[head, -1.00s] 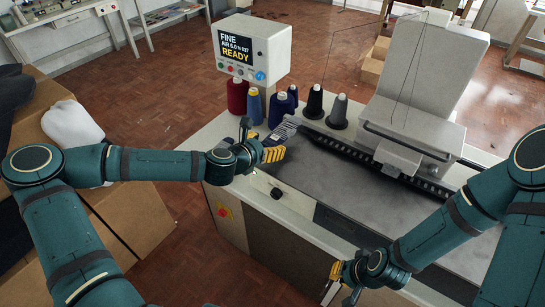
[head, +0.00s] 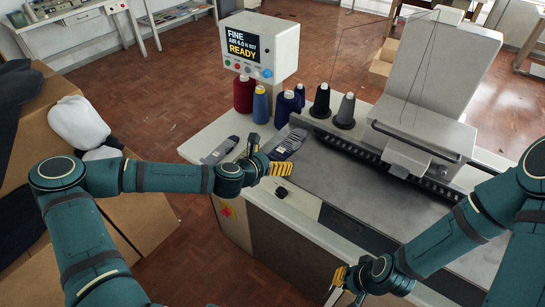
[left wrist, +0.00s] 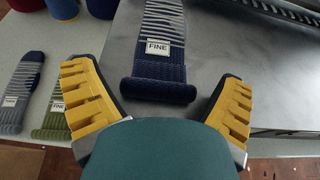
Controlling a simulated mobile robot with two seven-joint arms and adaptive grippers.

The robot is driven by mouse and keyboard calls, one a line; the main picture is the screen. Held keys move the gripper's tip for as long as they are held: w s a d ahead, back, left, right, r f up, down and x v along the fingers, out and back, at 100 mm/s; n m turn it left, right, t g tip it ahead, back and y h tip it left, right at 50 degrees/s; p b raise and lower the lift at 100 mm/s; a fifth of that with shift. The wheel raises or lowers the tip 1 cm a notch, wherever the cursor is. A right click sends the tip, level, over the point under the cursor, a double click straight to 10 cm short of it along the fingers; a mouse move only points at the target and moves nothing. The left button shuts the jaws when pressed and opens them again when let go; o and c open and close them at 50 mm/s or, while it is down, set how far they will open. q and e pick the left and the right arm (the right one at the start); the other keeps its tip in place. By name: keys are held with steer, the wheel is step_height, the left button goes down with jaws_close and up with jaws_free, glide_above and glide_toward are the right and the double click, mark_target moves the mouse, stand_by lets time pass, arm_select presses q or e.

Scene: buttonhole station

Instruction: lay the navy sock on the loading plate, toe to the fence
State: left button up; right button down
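The navy sock (left wrist: 160,60), with pale stripes and a FINE label, lies flat on the grey plate (left wrist: 220,45) in the left wrist view. Its near end is a thick dark rolled band; its far end is cut off by the picture's top. In the head view the navy sock (head: 288,144) lies at the plate's left end, beside the yarn cones. My left gripper (left wrist: 155,80) is open, with its yellow fingers apart on either side of the near end, not touching it. My right gripper (head: 339,284) is low at the front edge, its opening unclear.
A grey-blue sock (left wrist: 22,92) and an olive sock (left wrist: 57,108) lie left on the white top. Several yarn cones (head: 262,105) stand behind. The machine head (head: 420,125) rises over the plate's back right. The plate's middle (head: 345,180) is clear.

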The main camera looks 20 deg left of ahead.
arm_select(q)
steer(key=shift+r, duration=0.25)
steer(key=p+v, duration=0.2)
steer(key=v, duration=1)
steer(key=s+d+f+m+g+h, duration=0.3)
steer(key=s+d+f+m+g, duration=0.3)
steer(key=d+f+m, duration=0.55)
steer(key=s+f+m+g+y, duration=0.3)
steer(key=s+f+m+g, duration=0.2)
steer(key=m, duration=1.3)
steer(key=shift+s+a+f+m+y, duration=0.4)
steer(key=shift+s+f, duration=0.4)
steer(key=shift+s, duration=0.25)
